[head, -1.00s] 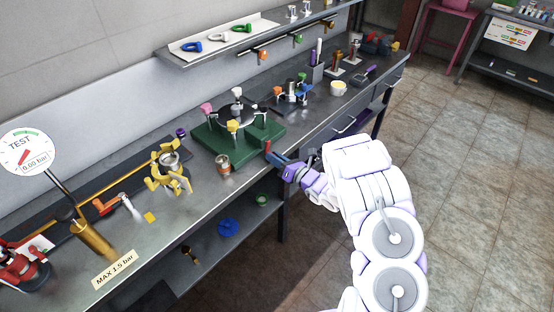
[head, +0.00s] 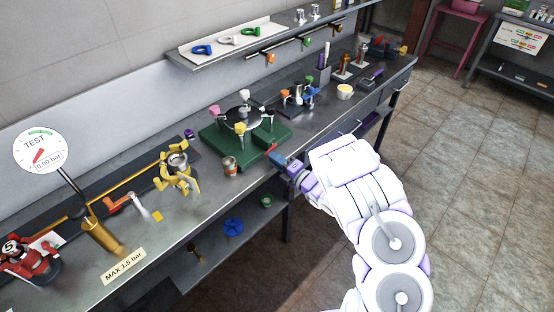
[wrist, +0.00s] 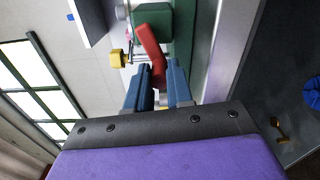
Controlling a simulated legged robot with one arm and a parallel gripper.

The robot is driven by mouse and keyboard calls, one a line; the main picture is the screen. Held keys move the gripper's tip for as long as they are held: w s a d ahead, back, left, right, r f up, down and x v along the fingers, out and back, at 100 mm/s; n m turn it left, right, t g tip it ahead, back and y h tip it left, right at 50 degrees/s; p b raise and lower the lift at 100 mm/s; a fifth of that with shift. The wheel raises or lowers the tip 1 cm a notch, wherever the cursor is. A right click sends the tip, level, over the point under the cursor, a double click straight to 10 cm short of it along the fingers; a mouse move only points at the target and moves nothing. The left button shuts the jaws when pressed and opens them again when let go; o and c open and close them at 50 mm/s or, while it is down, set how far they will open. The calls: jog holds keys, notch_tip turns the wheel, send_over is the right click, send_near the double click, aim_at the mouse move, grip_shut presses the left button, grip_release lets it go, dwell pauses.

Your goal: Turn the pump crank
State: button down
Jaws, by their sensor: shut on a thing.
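A red crank-like handle (head: 272,149) stands at the right front corner of a green base (head: 218,146) on the bench. In the wrist view, the red handle (wrist: 150,42) runs up between my blue fingers, bent, beside a green block (wrist: 152,14). My gripper (head: 279,159) is shut on its lower end, as the wrist view of my gripper (wrist: 160,74) also shows. The handle's far joint is partly hidden. A TEST gauge (head: 40,150) at the left reads 0.00 bar. I cannot tell whether the red handle is the pump's crank.
A shelf (head: 250,53) overhangs the bench back. The tiled floor (head: 465,170) at the right is clear.

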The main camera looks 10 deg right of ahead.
notch_tip(320, 180, up, 3)
jog(key=m+p, duration=0.1)
jog(key=m, duration=0.2)
jog(key=m+p, duration=0.2)
jog(key=shift+f+m, duration=0.2)
jog(key=shift+m, duration=0.2)
jog(key=m+p, duration=0.1)
jog(key=r+m+p, duration=0.1)
jog(key=m, duration=0.1)
jog(key=shift+w+d+m+p, duration=0.15)
jog(key=shift+d+m+p, duration=0.05)
jog(key=shift+m+p, duration=0.15)
jog(key=m+p, duration=0.2)
jog(key=shift+w+d+r+m, duration=0.15)
jog(key=shift+d+r+m, duration=0.05)
jog(key=shift+r+m, duration=0.2)
jog(key=shift+w+d+f+m+p, duration=0.65)
jog(key=shift+d+m+p, duration=0.4)
jog(key=shift+m, duration=3.95)
jog(key=shift+w+d+f+m+p, duration=0.7)
jog(key=shift+m+p, duration=0.5)
jog(key=shift+m, duration=3.85)
jog(key=shift+w+d+f+m+p, duration=0.6)
jog(key=shift+d+m+p, duration=0.45)
jog(key=shift+m, duration=3.95)
jog(key=shift+a, duration=0.1)
